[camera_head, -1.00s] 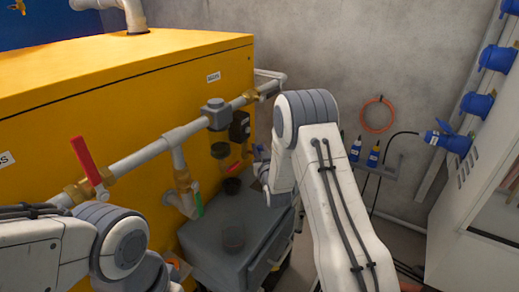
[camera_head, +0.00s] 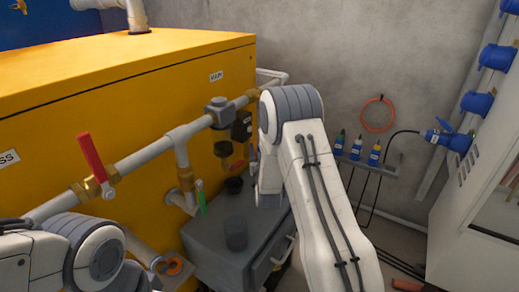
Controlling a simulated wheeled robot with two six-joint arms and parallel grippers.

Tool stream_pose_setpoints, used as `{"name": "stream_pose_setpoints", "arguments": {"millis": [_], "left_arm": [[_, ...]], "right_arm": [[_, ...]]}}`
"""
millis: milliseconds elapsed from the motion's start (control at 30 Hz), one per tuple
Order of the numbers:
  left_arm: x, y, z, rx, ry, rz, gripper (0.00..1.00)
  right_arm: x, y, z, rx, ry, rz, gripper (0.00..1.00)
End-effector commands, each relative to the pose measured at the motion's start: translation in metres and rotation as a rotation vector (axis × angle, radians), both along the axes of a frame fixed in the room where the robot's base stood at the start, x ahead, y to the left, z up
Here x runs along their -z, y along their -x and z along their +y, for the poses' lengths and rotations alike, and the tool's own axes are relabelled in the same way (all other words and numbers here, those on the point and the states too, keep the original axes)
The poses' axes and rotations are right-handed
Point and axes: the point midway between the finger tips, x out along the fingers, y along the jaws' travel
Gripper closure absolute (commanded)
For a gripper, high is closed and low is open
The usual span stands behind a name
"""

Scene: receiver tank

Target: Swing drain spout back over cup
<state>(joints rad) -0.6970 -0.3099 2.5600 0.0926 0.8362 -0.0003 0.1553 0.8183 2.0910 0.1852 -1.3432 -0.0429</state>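The drain spout (camera_head: 179,199) is a pale elbow pipe under the brass valve on the grey pipe, with a green lever (camera_head: 202,197) beside it. A dark grey cup (camera_head: 236,233) stands upright on the grey cabinet (camera_head: 205,242), to the right of and below the spout. The spout's mouth appears left of the cup, not above it. My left arm shows at the lower left, but its gripper is out of view. My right arm reaches in at centre right, and its gripper is hidden behind its own links.
A yellow tank (camera_head: 130,100) fills the left. A red lever (camera_head: 92,158) sits on the pipe. A small black cup (camera_head: 234,185) stands behind the grey one. Bottles (camera_head: 356,148) sit on a wall shelf at the right. An orange ring (camera_head: 174,267) is at the lower left.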

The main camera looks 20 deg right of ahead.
Motion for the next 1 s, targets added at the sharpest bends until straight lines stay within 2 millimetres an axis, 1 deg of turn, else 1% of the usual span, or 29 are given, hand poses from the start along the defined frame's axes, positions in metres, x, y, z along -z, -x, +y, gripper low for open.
{"name": "stream_pose_setpoints", "arguments": {"millis": [167,267,500,600,700,833,1000], "left_arm": [[-0.001,0.0,0.0,0.0,0.0,0.0,0.61],[-0.003,0.0,0.0,0.0,0.0,0.0,0.61],[-0.008,0.0,0.0,0.0,0.0,0.0,0.61],[-0.009,0.0,0.0,0.0,0.0,0.0,0.61],[-0.009,0.0,0.0,0.0,0.0,0.0,0.61],[-0.01,0.0,0.0,0.0,0.0,0.0,0.61],[-0.01,0.0,0.0,0.0,0.0,0.0,0.61]], "right_arm": [[0.0,0.003,0.001,-0.001,0.0,0.001,0.44],[0.0,0.013,0.005,-0.002,-0.001,0.003,0.44],[0.0,0.057,0.021,-0.002,0.0,0.004,0.44],[0.0,0.075,0.027,-0.002,0.0,0.003,0.44],[0.001,0.088,0.031,-0.001,-0.001,0.004,0.44],[0.0,0.097,0.034,-0.002,-0.001,0.002,0.44],[0.0,0.099,0.035,-0.001,0.0,-0.001,0.44]]}}
